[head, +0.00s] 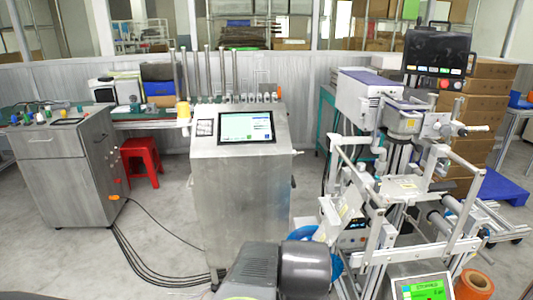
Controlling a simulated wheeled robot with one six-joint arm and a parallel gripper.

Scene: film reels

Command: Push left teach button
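No button in the head view can be read as the left teach button. A small green screen (424,288) on a light grey unit sits at the bottom edge, right of centre, cut off below. A black control box (436,50) with a row of small coloured buttons stands on top of the labelling machine (410,190) at the right. A dark grey part of my arm shows at the bottom centre, in front of the machine's lower left. My gripper is not in view, so its state and place do not show.
A steel cabinet (240,190) with a lit touchscreen (246,127) stands at the centre. Another steel console (68,165) and a red stool (141,160) are at the left. Black cables (130,257) cross the floor between them. An orange roll (476,281) is at the bottom right.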

